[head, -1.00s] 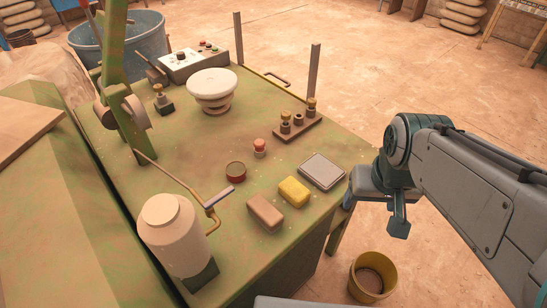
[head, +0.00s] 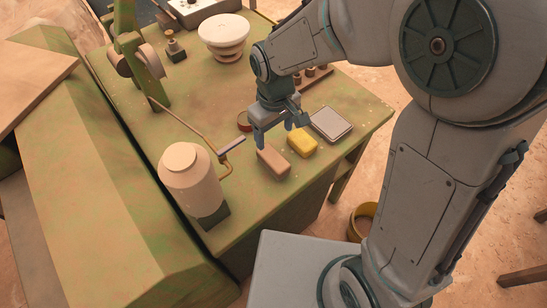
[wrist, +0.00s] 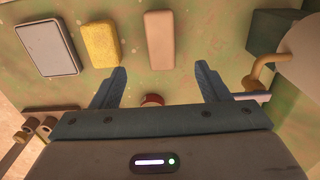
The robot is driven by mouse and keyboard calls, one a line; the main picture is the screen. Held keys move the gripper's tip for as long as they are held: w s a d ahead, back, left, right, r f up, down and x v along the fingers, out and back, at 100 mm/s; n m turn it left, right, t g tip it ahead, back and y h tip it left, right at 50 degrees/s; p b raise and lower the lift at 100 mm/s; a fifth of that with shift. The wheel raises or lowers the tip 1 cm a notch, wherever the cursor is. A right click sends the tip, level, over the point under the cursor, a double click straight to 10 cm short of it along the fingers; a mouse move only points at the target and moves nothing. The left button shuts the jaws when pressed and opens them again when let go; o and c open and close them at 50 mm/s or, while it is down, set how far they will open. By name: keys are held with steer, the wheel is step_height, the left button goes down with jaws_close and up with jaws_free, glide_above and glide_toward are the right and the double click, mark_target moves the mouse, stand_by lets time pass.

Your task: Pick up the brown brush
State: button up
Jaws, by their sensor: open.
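The brown brush (head: 273,163) shows as a plain tan block lying on the green worktop. In the wrist view the brush (wrist: 159,40) lies ahead of the fingertips, roughly in line with the gap between them. My gripper (head: 281,130) is open and empty, above the worktop just behind the brush in the head view. It also shows in the wrist view (wrist: 160,72), with its two fingers spread apart. I see no contact between fingers and brush.
A yellow sponge (head: 302,143) lies close beside the brush, with a grey flat box (head: 331,124) beyond it. A cream canister (head: 190,182) and a bent crank handle (head: 226,157) stand to the left. A red-topped round tin (head: 244,121) sits behind the gripper.

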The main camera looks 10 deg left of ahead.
mark_target(273, 157)
step_height(273, 157, down, 8)
steer(key=shift+r, duration=0.25)
steer(key=shift+a+f+p, duration=0.2)
steer(key=shift+f+p, duration=0.3)
steer(key=shift+f, duration=2.1)
steer(key=shift+c, duration=0.3)
steer(key=c, duration=1)
